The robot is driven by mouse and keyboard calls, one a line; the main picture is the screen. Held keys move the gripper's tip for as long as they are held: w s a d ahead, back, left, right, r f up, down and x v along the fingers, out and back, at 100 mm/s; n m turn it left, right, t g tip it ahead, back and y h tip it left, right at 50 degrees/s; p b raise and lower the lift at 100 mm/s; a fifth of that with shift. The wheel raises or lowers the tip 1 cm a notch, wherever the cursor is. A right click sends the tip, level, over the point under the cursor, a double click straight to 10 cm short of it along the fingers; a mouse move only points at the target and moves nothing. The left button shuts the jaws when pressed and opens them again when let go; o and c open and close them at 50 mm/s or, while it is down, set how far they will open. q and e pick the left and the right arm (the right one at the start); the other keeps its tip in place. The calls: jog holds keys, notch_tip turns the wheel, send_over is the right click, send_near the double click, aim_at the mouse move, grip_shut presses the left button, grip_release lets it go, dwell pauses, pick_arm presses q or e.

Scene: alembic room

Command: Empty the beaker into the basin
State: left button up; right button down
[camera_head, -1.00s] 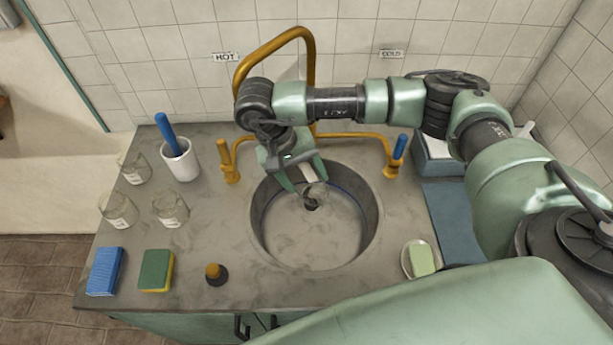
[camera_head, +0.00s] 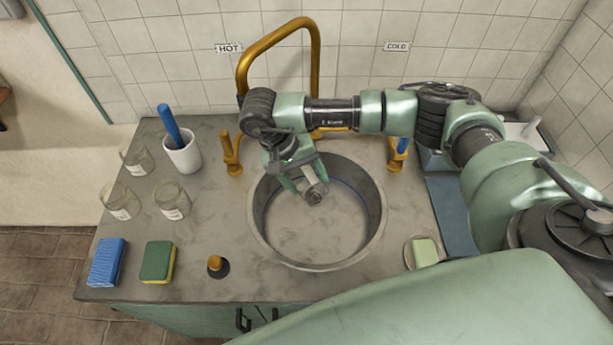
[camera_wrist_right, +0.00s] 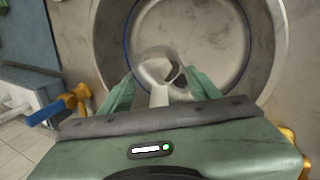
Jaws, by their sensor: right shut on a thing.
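My right gripper (camera_head: 302,184) is shut on a small clear glass beaker (camera_head: 316,192) over the round metal basin (camera_head: 262,240). The beaker is tipped well over, inside the basin's outline and above its floor. In the right wrist view the beaker (camera_wrist_right: 155,66) sits between the two green fingertips of the gripper (camera_wrist_right: 160,84), and the basin (camera_wrist_right: 275,60) lies beneath it. A dark patch shows at the beaker; I cannot tell whether it is contents. No liquid stream is visible. My left gripper is not in view.
Several other items stand on the counter's left: glass beakers (camera_head: 172,202), a white cup (camera_head: 183,155), a blue sponge (camera_head: 106,262), a green-yellow sponge (camera_head: 158,262). The brass faucet (camera_head: 242,75) rises behind.

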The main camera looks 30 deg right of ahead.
aim_at(293, 181)
jog(key=shift+w+a+f+b, duration=0.2)
jog(key=shift+w+a+b, duration=0.2)
jog(key=shift+a+b, duration=0.4)
jog(key=shift+w+a+r+b, duration=0.1)
jog(key=shift+w+a+b, duration=0.25)
jog(key=shift+a+b, duration=0.25)
jog(key=shift+d, duration=0.1)
